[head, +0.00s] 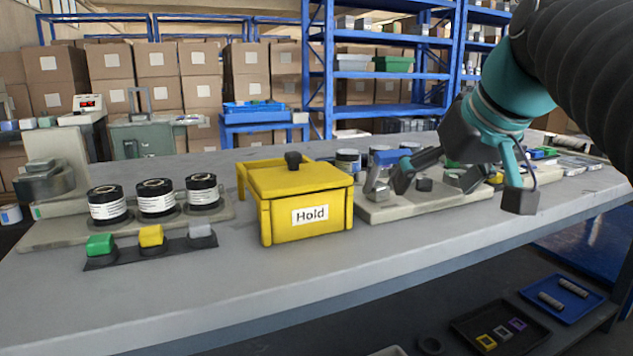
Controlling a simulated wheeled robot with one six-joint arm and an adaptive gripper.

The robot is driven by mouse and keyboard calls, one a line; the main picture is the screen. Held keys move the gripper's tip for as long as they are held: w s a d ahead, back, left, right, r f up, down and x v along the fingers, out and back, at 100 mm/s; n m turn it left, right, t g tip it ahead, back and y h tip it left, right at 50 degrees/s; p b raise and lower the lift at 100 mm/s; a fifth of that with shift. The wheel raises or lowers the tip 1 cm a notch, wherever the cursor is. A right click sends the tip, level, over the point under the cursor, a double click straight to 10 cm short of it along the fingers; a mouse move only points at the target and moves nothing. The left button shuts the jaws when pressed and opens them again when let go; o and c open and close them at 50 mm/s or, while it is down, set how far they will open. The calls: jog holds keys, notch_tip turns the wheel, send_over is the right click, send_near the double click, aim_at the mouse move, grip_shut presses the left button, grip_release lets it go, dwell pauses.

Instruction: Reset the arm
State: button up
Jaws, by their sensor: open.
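My arm reaches in from the upper right of the head view, with a teal joint. My gripper (460,190) hangs over the grey workbench (330,275), with its dark fingers spread wide and nothing seen between them. One finger points left towards a grey device (378,182) on a pale base plate; I cannot tell whether they touch. The other finger points down at the right. A yellow box marked "Hold" (292,205), with a lid and black knob, stands to the left of my gripper, apart from it.
Parts behind my gripper are partly hidden. Trays (500,330) lie below the bench at the lower right. The bench's front strip is clear.

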jog(key=s+f+p, duration=0.1)
jog(key=s+f, duration=0.3)
jog(key=f, duration=0.3)
jog(key=s+f+m+g+h+p, duration=0.1)
jog(key=s+f, duration=0.3)
jog(key=f, duration=0.4)
jog(key=s+f+m+h+p, duration=0.1)
jog(key=s+f, duration=0.3)
jog(key=f, duration=0.4)
jog(key=shift+a+f+g+p, duration=0.15)
jog(key=shift+a+g+p, duration=0.25)
jog(key=shift+p, duration=0.35)
dwell(1.4)
